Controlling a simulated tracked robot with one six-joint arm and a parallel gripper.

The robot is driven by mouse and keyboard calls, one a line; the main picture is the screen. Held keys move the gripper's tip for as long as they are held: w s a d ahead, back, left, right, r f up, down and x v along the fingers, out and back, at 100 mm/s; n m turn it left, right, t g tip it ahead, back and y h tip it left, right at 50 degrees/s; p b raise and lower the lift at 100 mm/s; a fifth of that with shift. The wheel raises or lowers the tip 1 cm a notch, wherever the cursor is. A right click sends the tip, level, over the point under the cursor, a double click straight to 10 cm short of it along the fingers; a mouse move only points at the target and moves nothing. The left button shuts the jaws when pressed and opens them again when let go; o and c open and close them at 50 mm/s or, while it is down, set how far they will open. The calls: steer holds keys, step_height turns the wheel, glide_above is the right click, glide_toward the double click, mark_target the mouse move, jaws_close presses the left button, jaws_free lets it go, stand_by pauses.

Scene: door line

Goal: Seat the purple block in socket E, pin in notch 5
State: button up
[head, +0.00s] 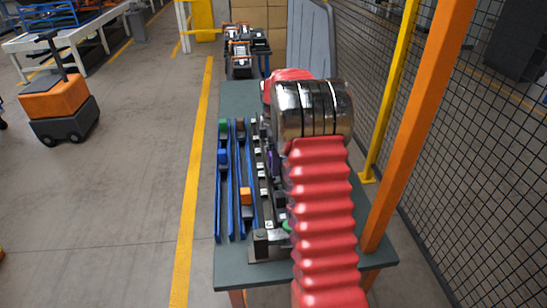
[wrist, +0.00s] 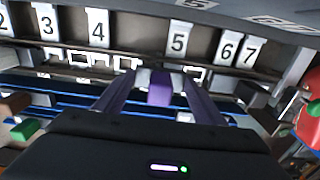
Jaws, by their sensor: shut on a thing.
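The purple block (wrist: 160,90) is between the fingers of my gripper (wrist: 164,78) in the wrist view, and the gripper is shut on it. The dark fixture with white number plates lies beyond the fingers, and plate 5 (wrist: 177,37) stands slightly right of the block. The block appears apart from the plate row. In the head view the long dark fixture (head: 268,245) runs along the table, and my red-sleeved arm covers its right side. A small purple patch (head: 273,160) shows beside the arm. The block's pin, the notches and the letter of socket E cannot be made out.
Blue rails (head: 231,200) left of the fixture hold a green block (head: 223,125), a blue block (head: 223,156) and an orange block (head: 246,196). A yellow post (head: 390,90), an orange post (head: 418,125) and mesh fencing stand right of the table (head: 235,270).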

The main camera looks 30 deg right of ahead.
steer(key=shift+f, duration=1.15)
steer(key=o, duration=1.4)
steer(key=shift+c, duration=0.2)
step_height(320, 180, up, 14)
steer(key=shift+f, duration=0.15)
